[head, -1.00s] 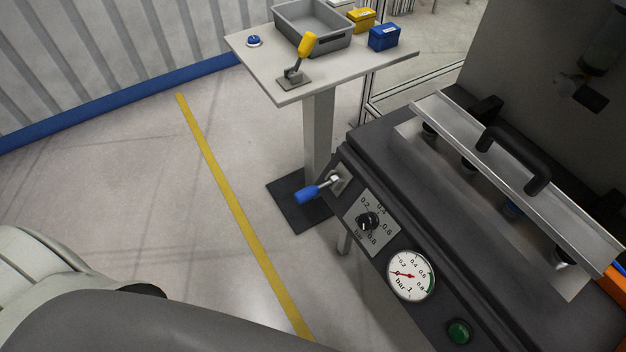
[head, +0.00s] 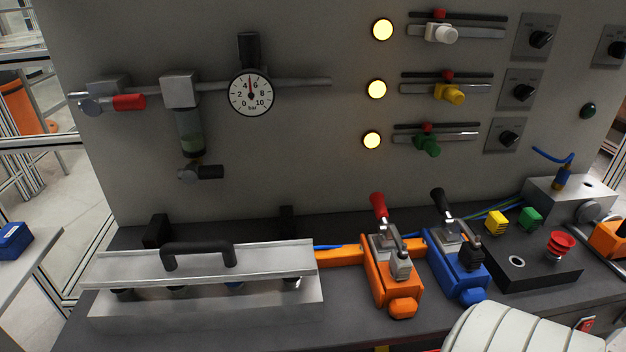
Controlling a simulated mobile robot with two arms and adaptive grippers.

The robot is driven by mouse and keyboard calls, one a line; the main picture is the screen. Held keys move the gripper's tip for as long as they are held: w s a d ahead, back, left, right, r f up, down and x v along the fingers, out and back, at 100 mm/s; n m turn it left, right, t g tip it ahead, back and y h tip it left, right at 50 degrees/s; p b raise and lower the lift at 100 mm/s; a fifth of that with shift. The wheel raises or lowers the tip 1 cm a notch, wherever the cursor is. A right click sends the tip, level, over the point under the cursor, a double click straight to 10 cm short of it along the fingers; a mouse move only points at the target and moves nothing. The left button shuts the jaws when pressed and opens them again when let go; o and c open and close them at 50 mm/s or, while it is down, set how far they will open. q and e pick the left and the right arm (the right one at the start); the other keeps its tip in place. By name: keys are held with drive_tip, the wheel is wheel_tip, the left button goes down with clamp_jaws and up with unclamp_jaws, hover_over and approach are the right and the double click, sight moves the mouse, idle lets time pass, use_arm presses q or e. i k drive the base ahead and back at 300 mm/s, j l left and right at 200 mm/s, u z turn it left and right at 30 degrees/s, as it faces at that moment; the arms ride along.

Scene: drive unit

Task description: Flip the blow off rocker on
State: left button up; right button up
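No part labelled blow off can be made out in the head view. A small red switch-like part (head: 586,323) shows on the bench's front face at the lower right, close to my white arm link; whether it is the blow off rocker, and which way it is set, I cannot tell. Neither of my grippers is in view; only the white arm link shows at the bottom right edge.
A long metal cover with a black handle (head: 197,252) lies on the bench (head: 345,333). Orange (head: 390,285) and blue (head: 455,270) toggle clamps stand beside it. A red mushroom button (head: 561,242) sits farther right. The back panel carries a gauge (head: 250,92), lamps, sliders and knobs.

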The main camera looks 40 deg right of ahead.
sight(586, 326)
drive_tip(key=z, duration=3.2)
